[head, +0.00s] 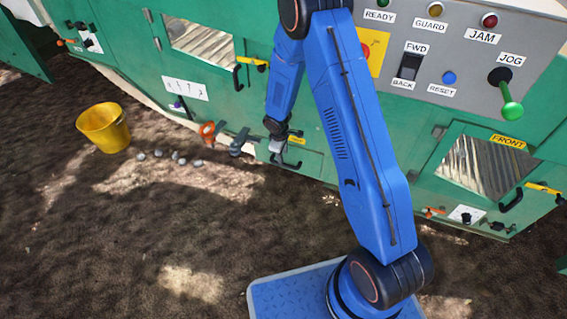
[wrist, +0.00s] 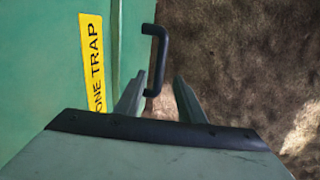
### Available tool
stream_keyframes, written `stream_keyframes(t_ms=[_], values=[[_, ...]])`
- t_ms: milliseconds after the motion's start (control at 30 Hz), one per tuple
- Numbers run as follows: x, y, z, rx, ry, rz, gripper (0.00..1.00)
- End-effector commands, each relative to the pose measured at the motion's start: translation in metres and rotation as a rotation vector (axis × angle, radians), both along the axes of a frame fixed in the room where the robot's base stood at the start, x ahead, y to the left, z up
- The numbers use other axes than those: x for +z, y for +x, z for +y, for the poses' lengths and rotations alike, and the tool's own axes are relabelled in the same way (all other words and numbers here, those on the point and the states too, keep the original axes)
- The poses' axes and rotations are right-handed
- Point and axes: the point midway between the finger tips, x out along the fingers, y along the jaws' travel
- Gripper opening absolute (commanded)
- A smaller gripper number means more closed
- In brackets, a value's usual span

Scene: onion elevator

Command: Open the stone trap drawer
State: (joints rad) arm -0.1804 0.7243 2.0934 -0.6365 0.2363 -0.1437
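The stone trap drawer (head: 312,163) is a green front low on the machine, with a yellow label (head: 298,140). In the wrist view the label (wrist: 94,65) reads "ONE TRAP", its start cut off. The drawer's black bar handle (wrist: 160,55) stands out from the green face, which looks shut. My gripper (wrist: 161,78) is open, with one finger on each side of the handle's line. The lower end of the handle shows in the gap. I see no clear contact. In the head view my gripper (head: 278,146) is at the drawer, partly covering it.
An orange ring-shaped part (head: 207,130) and a grey clamp-like part (head: 238,142) stick out left of the drawer. A yellow bucket (head: 104,127) and several stones (head: 175,156) are on the soil. The ground in front of the drawer is mostly clear.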

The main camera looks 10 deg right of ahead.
Motion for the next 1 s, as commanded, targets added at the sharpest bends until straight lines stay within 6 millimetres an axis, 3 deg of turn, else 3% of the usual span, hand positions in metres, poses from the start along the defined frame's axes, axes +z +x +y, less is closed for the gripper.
stream_keyframes(t_ms=[300, 500, 933, 1000], values=[[-0.047, 0.007, -0.005, 0.001, 0.0, 0.002, 0.36], [-0.066, 0.01, -0.007, 0.001, 0.0, 0.0, 0.36], [-0.073, 0.012, -0.008, 0.0, 0.001, -0.001, 0.36], [-0.073, 0.011, -0.008, 0.0, 0.001, -0.001, 0.21]])
